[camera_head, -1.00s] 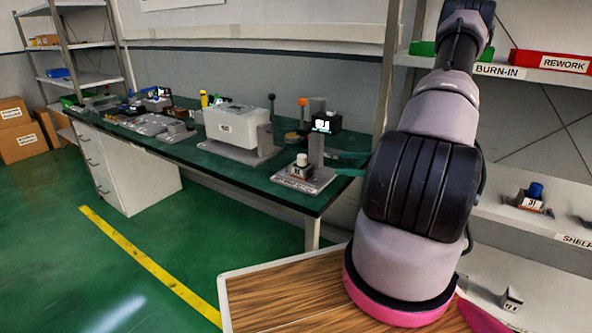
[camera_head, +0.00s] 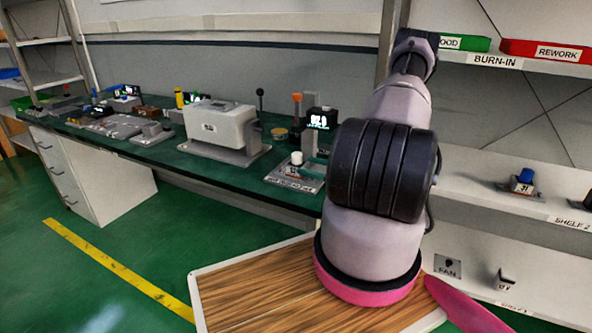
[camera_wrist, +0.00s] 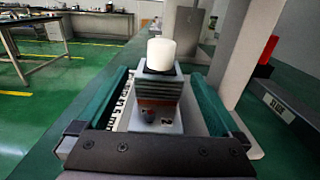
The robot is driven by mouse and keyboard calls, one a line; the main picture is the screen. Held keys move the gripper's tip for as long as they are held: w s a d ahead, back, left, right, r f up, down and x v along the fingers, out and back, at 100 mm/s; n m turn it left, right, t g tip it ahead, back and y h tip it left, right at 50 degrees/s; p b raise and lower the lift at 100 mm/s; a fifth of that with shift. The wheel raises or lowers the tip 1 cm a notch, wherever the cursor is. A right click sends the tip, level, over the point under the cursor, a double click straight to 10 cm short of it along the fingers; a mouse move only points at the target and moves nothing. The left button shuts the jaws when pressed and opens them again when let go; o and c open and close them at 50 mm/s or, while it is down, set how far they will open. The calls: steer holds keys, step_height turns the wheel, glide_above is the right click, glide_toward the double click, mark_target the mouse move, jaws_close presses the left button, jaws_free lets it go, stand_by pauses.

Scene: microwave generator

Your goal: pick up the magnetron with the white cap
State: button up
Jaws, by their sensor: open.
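The magnetron with the white cap (camera_wrist: 161,54) stands upright in the wrist view, with a stack of grey fins, a reddish-brown band and a numbered label below. It also shows in the head view (camera_head: 296,158), on a grey fixture plate (camera_head: 285,181) at the near end of the green bench. My gripper (camera_wrist: 164,97) is open in the wrist view, with one green-padded finger on each side of the magnetron's body. Gaps show between the fingers and the body.
A grey upright (camera_wrist: 233,40) stands close right of the magnetron. A white box-shaped unit (camera_head: 222,125) is farther along the bench. Shelves on the right hold a blue-capped part (camera_head: 525,176), a red REWORK bin (camera_head: 548,49) and a green bin (camera_head: 468,43).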

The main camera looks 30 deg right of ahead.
mark_target(297, 162)
steer(key=x, duration=0.5)
steer(key=shift+w, duration=0.1)
steer(key=shift+r, duration=0.1)
jaws_close()
